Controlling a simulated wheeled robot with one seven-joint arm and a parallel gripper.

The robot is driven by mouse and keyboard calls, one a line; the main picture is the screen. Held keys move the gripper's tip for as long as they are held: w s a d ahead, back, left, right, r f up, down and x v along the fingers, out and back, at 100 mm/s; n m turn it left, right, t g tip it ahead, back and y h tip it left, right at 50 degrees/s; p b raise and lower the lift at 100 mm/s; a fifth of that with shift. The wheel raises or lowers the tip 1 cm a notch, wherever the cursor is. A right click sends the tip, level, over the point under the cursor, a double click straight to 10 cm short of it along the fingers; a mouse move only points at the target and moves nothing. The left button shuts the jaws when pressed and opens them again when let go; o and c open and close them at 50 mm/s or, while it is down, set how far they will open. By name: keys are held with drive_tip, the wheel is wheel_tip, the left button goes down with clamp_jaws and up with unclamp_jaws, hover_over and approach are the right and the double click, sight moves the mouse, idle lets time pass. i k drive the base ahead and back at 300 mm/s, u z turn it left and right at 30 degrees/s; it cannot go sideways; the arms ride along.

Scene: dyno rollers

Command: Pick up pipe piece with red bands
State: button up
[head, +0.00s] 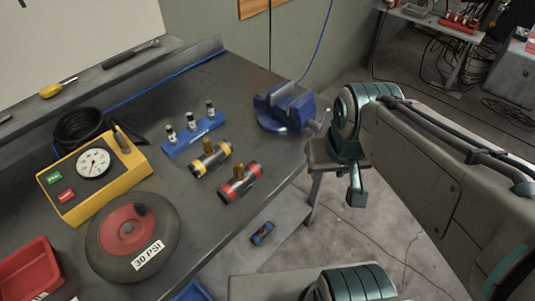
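The pipe piece with red bands (241,183) lies on the dark workbench (225,100) near its right front edge. It is a dark cylinder with a red band near each end and a brass-coloured stub standing up from its middle. A similar pipe piece with yellow bands (210,159) lies just behind and to the left of it, apart from it. My gripper (350,178) hangs at the end of my arm, right of the bench and well apart from both pipe pieces. Its fingers are too unclear to tell whether they are open.
A blue vise (285,107) stands at the back right corner. A blue holder (193,137) with small bottles is behind the pipes. A yellow gauge box (97,178), a round 30 PSI wheel (105,240) and a red bin (28,272) are left. A blue-banded piece (262,233) lies lower down.

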sight(229, 192)
drive_tip(key=z, duration=0.2)
drive_tip(key=k, duration=0.7)
drive_tip(key=u, duration=0.9)
drive_tip(key=i, duration=0.5)
drive_tip(key=u, duration=0.05)
